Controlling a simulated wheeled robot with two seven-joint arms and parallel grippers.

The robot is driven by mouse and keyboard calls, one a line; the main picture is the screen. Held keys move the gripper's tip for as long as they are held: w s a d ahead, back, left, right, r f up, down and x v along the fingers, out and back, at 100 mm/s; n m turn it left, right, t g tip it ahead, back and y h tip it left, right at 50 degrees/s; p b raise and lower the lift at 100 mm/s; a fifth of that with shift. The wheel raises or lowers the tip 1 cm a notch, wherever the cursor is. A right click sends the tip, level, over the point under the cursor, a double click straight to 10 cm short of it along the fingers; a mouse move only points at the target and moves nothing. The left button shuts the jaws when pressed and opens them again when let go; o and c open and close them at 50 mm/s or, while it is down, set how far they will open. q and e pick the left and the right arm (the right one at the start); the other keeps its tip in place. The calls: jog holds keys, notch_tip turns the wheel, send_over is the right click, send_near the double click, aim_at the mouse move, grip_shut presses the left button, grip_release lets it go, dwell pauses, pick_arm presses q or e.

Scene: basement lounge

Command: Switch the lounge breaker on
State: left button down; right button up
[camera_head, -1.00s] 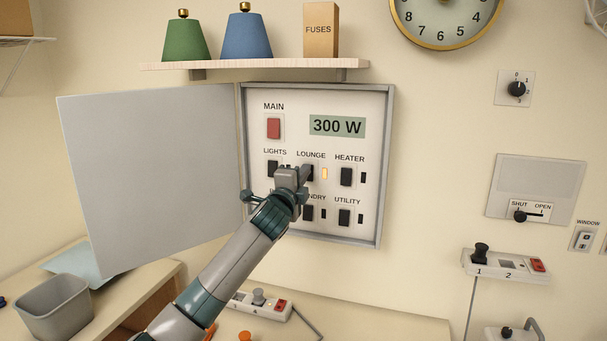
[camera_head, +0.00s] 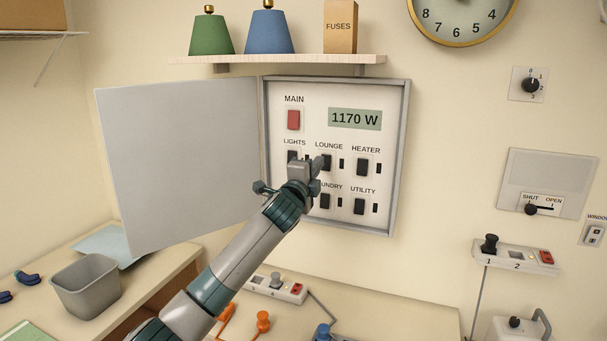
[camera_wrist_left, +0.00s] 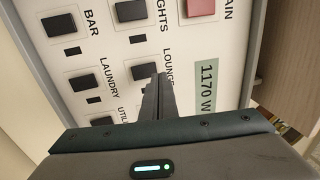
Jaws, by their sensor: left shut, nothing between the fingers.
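The breaker panel (camera_head: 392,132) hangs on the wall with its door (camera_head: 180,165) swung open to the left. The black lounge breaker (camera_head: 327,163) sits under its LOUNGE label, partly hidden by my gripper; the small window beside it (camera_head: 341,163) is dark. It also shows in the left wrist view (camera_wrist_left: 143,70). The display (camera_head: 355,119) reads 1170 W. My left gripper (camera_head: 318,165) is shut and empty, its tips at or just in front of the lounge breaker; contact cannot be told. The fingers also show in the left wrist view (camera_wrist_left: 157,88). My right gripper is out of view.
Lights (camera_head: 292,156), heater (camera_head: 362,167), laundry (camera_head: 325,201) and utility (camera_head: 359,206) breakers surround the lounge one; the red main switch (camera_head: 293,120) is above. A shelf (camera_head: 280,60) overhangs the panel. A grey bin (camera_head: 85,287) and power strip (camera_head: 275,288) stand below.

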pick_arm(q)
jog(key=r+b+v, duration=0.2)
jog(key=b+v, duration=0.2)
jog(key=v, duration=0.5)
jog(key=shift+s, duration=0.2)
jog(key=shift+a, duration=0.1)
